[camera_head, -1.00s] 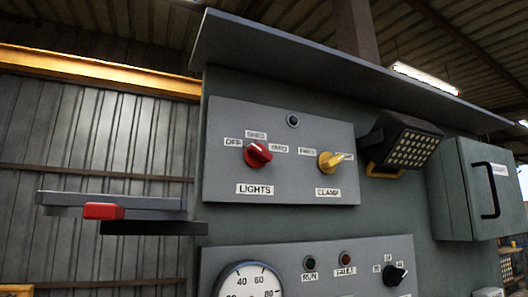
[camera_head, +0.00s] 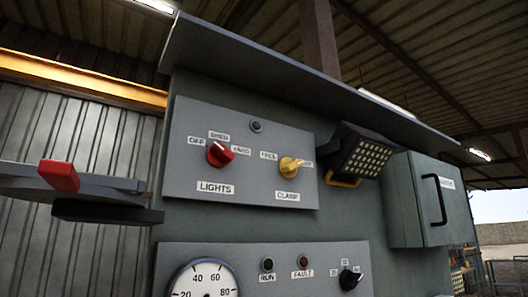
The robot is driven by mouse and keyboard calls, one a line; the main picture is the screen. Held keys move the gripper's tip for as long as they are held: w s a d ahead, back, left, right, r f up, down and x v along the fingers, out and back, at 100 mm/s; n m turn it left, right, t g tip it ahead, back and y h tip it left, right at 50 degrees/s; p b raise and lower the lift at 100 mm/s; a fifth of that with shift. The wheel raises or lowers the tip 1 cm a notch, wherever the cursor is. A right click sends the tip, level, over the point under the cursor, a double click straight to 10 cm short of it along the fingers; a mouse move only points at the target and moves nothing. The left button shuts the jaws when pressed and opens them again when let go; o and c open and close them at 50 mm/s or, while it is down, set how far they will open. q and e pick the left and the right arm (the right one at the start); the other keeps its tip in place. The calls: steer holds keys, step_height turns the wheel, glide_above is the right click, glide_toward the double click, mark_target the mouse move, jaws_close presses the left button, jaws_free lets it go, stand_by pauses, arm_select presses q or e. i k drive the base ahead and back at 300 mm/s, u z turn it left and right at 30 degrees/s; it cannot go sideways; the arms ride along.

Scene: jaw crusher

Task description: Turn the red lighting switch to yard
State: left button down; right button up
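The red lighting switch (camera_head: 219,155) is a rotary knob on the upper grey panel (camera_head: 180,185), above the label LIGHTS. Around it are the labels OFF at its upper left, SHED above and YARD at its right. A pale mark shows on the knob's upper left side; I cannot tell exactly which label it points to. Neither of my grippers is in view, and nothing touches the switch.
A yellow clamp knob (camera_head: 289,166) sits right of the switch. A floodlight (camera_head: 362,154) and a grey box with a black handle (camera_head: 425,200) stick out further right. A grey bar with a red block (camera_head: 58,176) juts out at left. A hood (camera_head: 290,75) overhangs the panel.

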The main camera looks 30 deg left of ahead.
mark_target(219, 154)
steer(key=z, duration=1.1)
steer(key=k, duration=1.05)
steer(key=u, duration=1.9)
